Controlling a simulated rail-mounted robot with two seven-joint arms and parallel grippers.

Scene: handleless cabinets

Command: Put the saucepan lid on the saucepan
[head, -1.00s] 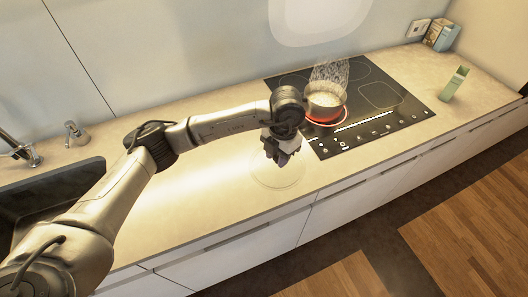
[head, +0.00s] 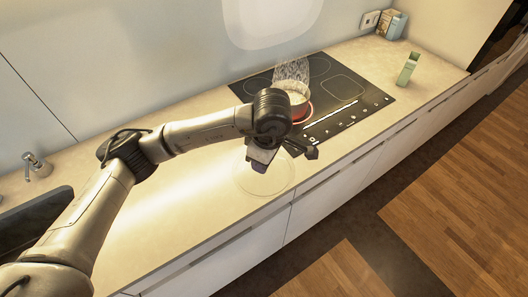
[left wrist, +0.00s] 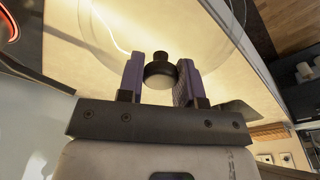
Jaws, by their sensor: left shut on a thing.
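The clear glass saucepan lid (head: 262,182) is over the counter in front of the cooktop; it also fills much of the left wrist view (left wrist: 215,48). My left gripper (left wrist: 160,76) is shut on the lid's dark round knob (left wrist: 160,70), with a purple-padded finger on each side. In the head view the gripper (head: 262,158) is above the lid, its grip partly hidden. I cannot tell whether the lid touches the counter. The saucepan (head: 297,90) stands open and steaming on a red-glowing burner, partly hidden by my left wrist. My right gripper is out of view.
The black cooktop (head: 345,92) lies behind and right of the lid. A green carton (head: 407,69) stands to its right, and boxes (head: 391,24) stand in the back corner. The counter between is clear.

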